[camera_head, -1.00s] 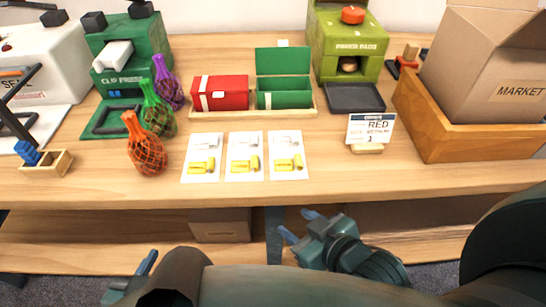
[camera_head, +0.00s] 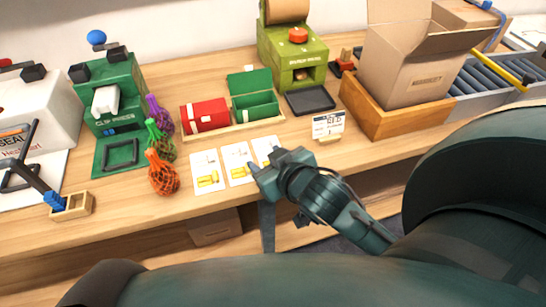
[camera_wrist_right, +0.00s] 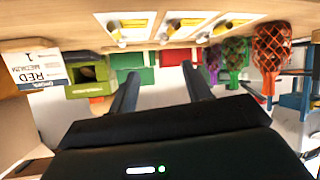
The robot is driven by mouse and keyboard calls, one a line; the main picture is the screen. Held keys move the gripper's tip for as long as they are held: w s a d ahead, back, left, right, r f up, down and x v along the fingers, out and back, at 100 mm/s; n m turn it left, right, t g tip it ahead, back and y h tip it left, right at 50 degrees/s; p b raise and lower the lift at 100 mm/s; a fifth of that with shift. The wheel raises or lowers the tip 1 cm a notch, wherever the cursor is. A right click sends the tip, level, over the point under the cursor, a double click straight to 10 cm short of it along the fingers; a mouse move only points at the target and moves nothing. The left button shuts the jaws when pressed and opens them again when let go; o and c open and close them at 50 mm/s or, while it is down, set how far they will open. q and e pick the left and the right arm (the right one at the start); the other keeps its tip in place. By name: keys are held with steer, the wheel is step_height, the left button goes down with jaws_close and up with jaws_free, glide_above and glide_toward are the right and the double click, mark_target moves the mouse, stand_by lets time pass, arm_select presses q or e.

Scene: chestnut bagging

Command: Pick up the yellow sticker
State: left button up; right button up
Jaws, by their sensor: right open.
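Yellow stickers lie on three white cards near the table's front edge. The left card has a yellow sticker (camera_head: 207,180) and the middle card has another yellow sticker (camera_head: 240,171). The right card (camera_head: 264,146) is partly covered by my right gripper (camera_head: 257,169). In the right wrist view, where the scene appears upside down, the cards with yellow pieces (camera_wrist_right: 167,37) run along the top. There my right gripper (camera_wrist_right: 160,72) is open with nothing between its fingers, apart from the cards. My left gripper is not in view.
Orange (camera_head: 163,174), green and purple net bags stand left of the cards. A tray with a red box (camera_head: 205,116) and a green box (camera_head: 252,95) lies behind them. A RED sign (camera_head: 328,125) and a wooden crate (camera_head: 395,117) are to the right.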

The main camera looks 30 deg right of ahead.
steer(key=w+a+r+n+t+y, duration=0.1)
steer(key=w+a+r+n+y, duration=0.2)
steer(key=a+r+n+y, duration=0.35)
steer(key=w+a+r+n+t+y, duration=0.25)
steer(key=r+n+y, duration=0.25)
steer(key=r+y, duration=0.4)
steer(key=s+d+f+n+g+h+p, duration=0.15)
steer(key=d+f+n+g+h, duration=0.35)
steer(key=g, duration=0.8)
steer(key=s+d+f+m+g+h, duration=0.25)
steer(key=d+h, duration=0.35)
steer(key=d, duration=0.9)
steer(key=shift+t, duration=0.4)
steer(key=x, duration=0.5)
steer(key=w+x, duration=0.1)
steer(key=x, duration=0.2)
steer(key=shift+a+f, duration=0.1)
steer(key=shift+f, duration=0.05)
steer(key=p+x, duration=0.1)
steer(key=x, duration=0.3)
steer(key=shift+s+f, duration=0.1)
steer(key=shift+s, duration=0.1)
steer(key=shift+w+a+f, duration=0.1)
steer(key=shift+a+f, duration=0.15)
steer(key=shift+f, duration=0.25)
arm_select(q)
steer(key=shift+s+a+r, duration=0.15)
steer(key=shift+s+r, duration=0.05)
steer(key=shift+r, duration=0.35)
